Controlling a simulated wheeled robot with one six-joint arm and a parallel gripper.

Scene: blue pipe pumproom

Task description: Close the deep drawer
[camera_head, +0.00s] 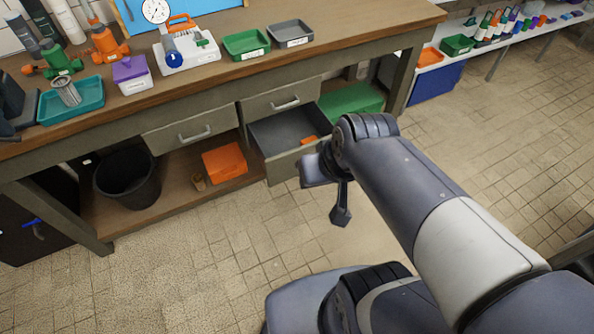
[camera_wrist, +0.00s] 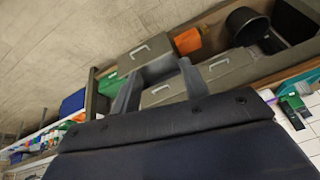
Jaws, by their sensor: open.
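The deep drawer (camera_head: 284,165) is pulled out below a shut shallow drawer (camera_head: 283,100) in the workbench. Its grey inside shows, with a small orange item (camera_head: 309,140) in it. My arm hides the right end of its front. In the wrist view, which is turned over, the deep drawer's front and handle (camera_wrist: 140,50) show beyond my fingers. My gripper (camera_head: 325,198) is at the drawer's front right, fingers apart and empty. In the wrist view my gripper (camera_wrist: 158,70) overlaps the drawer in the picture; I cannot tell whether it touches it.
Another shut drawer (camera_head: 193,133) is to the left. The lower shelf holds an orange box (camera_head: 225,161), a black bin (camera_head: 128,180) and a green box (camera_head: 350,101). Trays and tools stand on the workbench top (camera_head: 225,75). The tiled floor (camera_head: 195,250) in front is clear.

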